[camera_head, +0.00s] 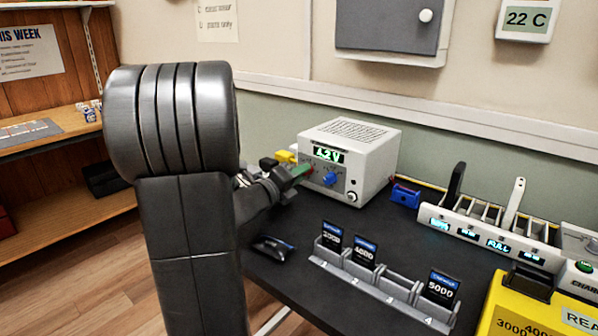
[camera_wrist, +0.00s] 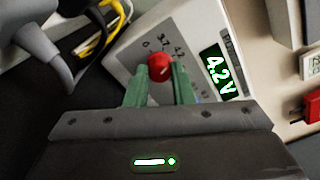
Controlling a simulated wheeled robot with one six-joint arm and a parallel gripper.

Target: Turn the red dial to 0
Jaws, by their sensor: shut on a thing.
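The red dial (camera_wrist: 159,67) is on the front panel of the white power supply (camera_head: 372,162), and shows in the wrist view between the green fingertips of my gripper (camera_wrist: 160,82). The fingers are shut on the dial from both sides. In the head view my gripper (camera_head: 299,172) reaches the left part of the panel, and the dial is mostly hidden there. The display (camera_wrist: 215,72) reads 4.2V. Small scale marks and numbers ring the dial; a 0 shows to its upper left in the wrist view. The dial's pointer position is hard to tell.
A blue dial (camera_head: 330,179) sits right of my gripper on the same panel. Yellow plugs and cables (camera_wrist: 98,32) are beside the unit. A card rack (camera_head: 390,283) stands in front, a charging rack (camera_head: 484,236) to the right, and a dark device (camera_head: 273,248) lies near the table's left edge.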

